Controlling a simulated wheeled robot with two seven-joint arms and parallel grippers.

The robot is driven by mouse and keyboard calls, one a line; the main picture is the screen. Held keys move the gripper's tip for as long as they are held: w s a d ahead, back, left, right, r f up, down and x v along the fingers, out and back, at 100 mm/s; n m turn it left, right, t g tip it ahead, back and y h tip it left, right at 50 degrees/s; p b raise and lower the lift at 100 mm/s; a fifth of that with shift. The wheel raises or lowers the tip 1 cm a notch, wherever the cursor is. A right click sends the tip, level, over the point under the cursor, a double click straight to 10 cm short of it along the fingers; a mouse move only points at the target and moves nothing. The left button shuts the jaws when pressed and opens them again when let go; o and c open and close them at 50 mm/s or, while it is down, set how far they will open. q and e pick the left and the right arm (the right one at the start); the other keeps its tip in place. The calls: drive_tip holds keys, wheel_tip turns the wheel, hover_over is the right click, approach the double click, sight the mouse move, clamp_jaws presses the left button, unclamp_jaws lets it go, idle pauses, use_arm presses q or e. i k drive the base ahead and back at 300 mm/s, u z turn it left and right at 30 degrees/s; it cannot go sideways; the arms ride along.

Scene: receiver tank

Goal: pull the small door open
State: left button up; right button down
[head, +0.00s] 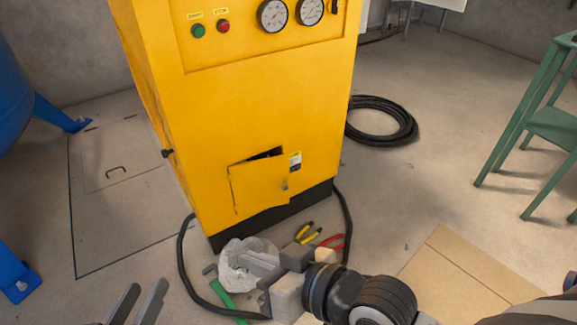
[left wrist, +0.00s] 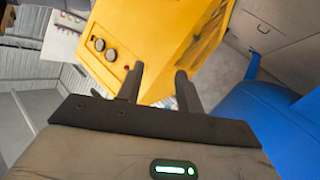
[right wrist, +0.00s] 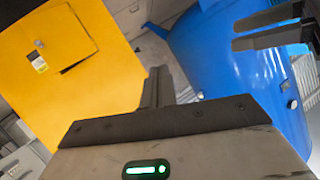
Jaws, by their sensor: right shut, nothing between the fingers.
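The small door (head: 258,186) is a yellow panel low on the front of the yellow cabinet (head: 265,110). It stands slightly ajar, with a dark gap along its top. A small latch (head: 284,186) is near its right edge. The door also shows in the right wrist view (right wrist: 62,38). My left gripper (head: 149,285) is open and empty, low and left of the cabinet; its fingers also show in the left wrist view (left wrist: 158,70). My right gripper (right wrist: 158,72) is shut and empty, apart from the door. In the head view it is low in front of the cabinet.
A coiled hose (head: 385,122) lies behind right. A blue tank (head: 15,85) stands left, a green stand (head: 545,115) right. Cardboard (head: 460,275) lies front right.

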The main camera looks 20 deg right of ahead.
sight(257, 185)
drive_tip(key=u, duration=2.85)
drive_tip(key=k, duration=2.05)
drive_tip(key=z, duration=1.55)
